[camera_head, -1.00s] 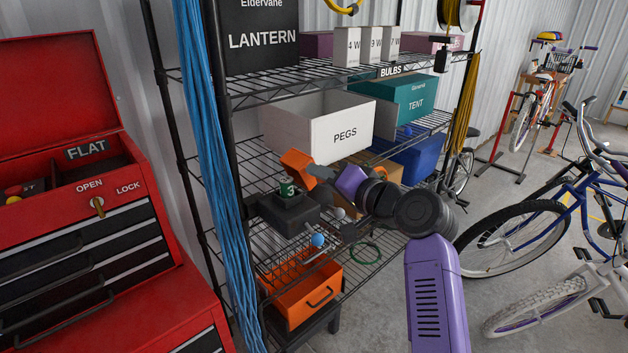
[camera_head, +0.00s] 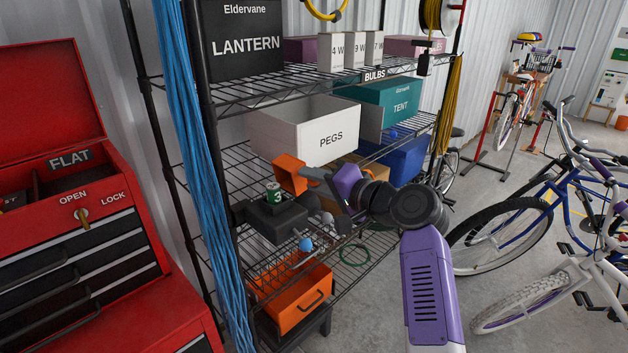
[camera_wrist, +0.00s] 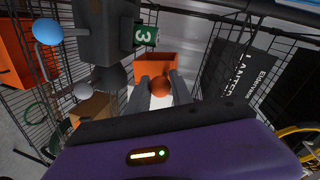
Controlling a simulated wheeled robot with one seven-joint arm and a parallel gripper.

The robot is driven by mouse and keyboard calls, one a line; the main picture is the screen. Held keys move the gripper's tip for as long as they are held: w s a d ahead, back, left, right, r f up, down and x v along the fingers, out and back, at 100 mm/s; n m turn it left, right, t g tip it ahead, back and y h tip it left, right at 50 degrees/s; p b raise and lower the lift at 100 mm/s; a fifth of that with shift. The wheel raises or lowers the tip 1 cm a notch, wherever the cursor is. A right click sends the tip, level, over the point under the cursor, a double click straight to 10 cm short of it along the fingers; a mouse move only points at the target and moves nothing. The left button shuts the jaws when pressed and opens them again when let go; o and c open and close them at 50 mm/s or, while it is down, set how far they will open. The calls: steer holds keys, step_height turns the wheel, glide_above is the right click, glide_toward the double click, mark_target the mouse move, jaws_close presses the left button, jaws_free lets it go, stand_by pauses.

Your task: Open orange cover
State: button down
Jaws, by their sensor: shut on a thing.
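The orange cover (camera_head: 291,173) is a small open-sided orange box shape on the wire rack, under the white PEGS bin. It also shows in the wrist view (camera_wrist: 157,64), straight ahead between my fingers. My gripper (camera_head: 311,175) reaches it from the right. In the wrist view my gripper (camera_wrist: 160,88) has its two grey fingers on either side of a round orange knob (camera_wrist: 160,86), which looks to be part of the cover. The fingers are closed on it. The inside of the cover is mostly hidden in the head view.
A dark grey box (camera_head: 277,222) with a green "3" tag (camera_head: 273,192) stands just below the cover. A blue ball (camera_head: 305,244) and an orange drawer (camera_head: 295,302) are lower. Blue cables (camera_head: 187,150) hang left; bicycles (camera_head: 550,225) stand right.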

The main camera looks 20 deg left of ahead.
steer(key=c, duration=1.1)
jaws_free()
steer(key=shift+c, duration=0.2)
steer(key=b+v, duration=0.1)
steer(key=v, duration=0.6)
steer(key=shift+s+d+b, duration=0.2)
steer(key=shift+d+b, duration=0.1)
steer(key=shift+b, duration=0.1)
steer(key=shift+r, duration=0.1)
